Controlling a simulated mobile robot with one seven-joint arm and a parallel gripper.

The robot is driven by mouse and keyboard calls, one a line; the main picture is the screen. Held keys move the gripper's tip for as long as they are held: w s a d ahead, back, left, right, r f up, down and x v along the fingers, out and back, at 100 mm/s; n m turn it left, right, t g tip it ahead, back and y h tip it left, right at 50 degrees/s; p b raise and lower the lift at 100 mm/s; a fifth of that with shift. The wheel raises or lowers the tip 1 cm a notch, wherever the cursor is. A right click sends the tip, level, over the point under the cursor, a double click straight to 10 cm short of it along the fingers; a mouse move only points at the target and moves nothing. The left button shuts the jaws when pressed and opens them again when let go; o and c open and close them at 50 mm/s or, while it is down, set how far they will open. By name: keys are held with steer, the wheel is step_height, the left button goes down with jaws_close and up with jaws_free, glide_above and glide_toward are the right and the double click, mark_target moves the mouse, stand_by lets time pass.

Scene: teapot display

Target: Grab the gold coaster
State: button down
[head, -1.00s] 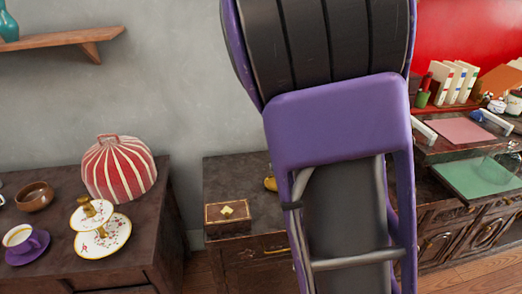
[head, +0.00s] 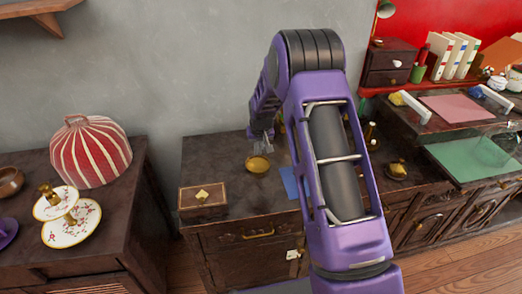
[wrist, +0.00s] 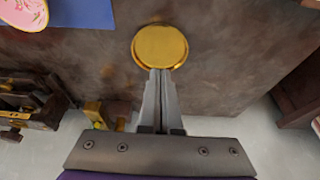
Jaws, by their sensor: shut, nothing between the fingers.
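The gold coaster (head: 258,163) is a round, shiny gold disc on the dark wooden cabinet top in the head view. It also shows in the wrist view (wrist: 160,46), at the upper middle, just beyond my fingertips. My gripper (wrist: 160,74) is shut and empty, with its two fingers together and their tips at the coaster's near rim in that view. I cannot tell whether they touch it. In the head view my gripper (head: 262,140) is small, just behind the coaster, and partly hidden by my arm.
A wooden box (head: 203,200) with a gold ornament stands left of the coaster. A blue sheet (head: 290,182) lies to its right. A striped red cover (head: 89,152) and a tiered plate stand (head: 70,230) are on the left cabinet. Bare cabinet top surrounds the coaster.

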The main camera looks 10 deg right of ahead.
mark_target(257, 163)
steer(key=x, duration=0.7)
steer(key=shift+f+b, duration=0.2)
steer(key=shift+b, duration=0.1)
steer(key=shift+s+r, duration=0.2)
steer(key=shift+s, duration=0.4)
steer(key=shift+s+r, duration=0.15)
steer(key=shift+s, duration=1.3)
steer(key=shift+s, duration=0.1)
